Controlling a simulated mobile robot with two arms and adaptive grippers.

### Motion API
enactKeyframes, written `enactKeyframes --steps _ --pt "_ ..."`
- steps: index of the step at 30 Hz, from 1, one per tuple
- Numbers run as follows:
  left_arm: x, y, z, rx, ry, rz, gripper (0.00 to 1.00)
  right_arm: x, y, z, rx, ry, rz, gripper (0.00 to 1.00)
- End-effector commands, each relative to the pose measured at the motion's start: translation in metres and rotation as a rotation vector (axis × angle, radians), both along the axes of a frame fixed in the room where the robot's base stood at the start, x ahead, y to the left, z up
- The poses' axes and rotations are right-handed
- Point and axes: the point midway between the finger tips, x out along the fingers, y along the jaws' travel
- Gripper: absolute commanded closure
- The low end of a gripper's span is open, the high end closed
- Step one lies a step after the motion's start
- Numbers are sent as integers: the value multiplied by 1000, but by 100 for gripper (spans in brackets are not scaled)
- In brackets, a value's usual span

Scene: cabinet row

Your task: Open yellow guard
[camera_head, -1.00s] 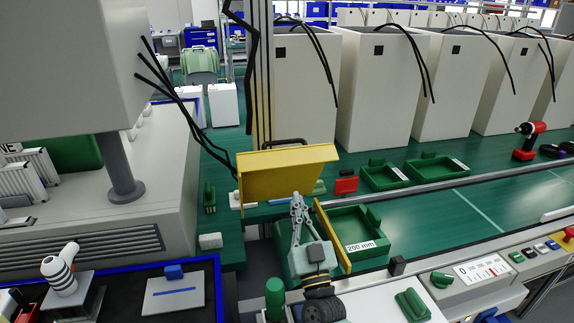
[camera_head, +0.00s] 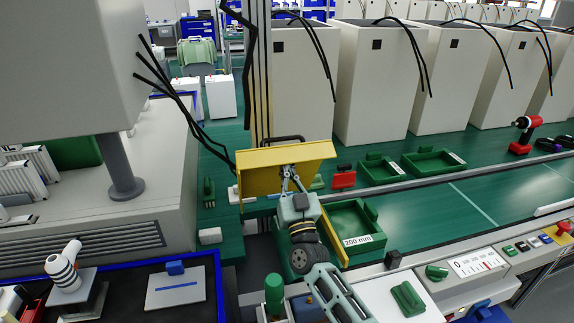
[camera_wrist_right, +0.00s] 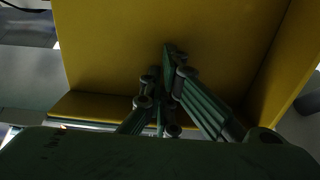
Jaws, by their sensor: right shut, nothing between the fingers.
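The yellow guard (camera_head: 262,177) stands in the middle of the head view, its top panel raised and tilted, with a black handle (camera_head: 284,139) at its upper edge. A narrow yellow side strip (camera_head: 333,236) runs down at its right. My right gripper (camera_head: 289,172) is shut and empty, its fingertips in front of the guard's inner face, overlapping it. In the right wrist view the shut fingers (camera_wrist_right: 170,55) point at the yellow panel (camera_wrist_right: 110,45), which fills most of the picture; contact cannot be told. My left gripper is not in view.
A green bin (camera_head: 352,226) labelled 200 mm sits just right of the guard. A grey vertical post with black cables rises behind it. A control panel (camera_head: 490,265) lies at lower right. The green conveyor surface (camera_head: 460,200) to the right is mostly clear.

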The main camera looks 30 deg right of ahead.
Motion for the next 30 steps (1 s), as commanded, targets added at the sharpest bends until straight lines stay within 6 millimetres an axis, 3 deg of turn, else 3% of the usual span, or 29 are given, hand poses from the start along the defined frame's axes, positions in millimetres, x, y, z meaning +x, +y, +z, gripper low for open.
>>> enactKeyframes --steps 5,24,30 --pt "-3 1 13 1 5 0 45 4 -1 8 4 17 -1 100" --pt "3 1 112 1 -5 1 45 57 -15 42 60 229 -2 100" --pt "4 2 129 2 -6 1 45 71 -18 43 76 287 0 100"
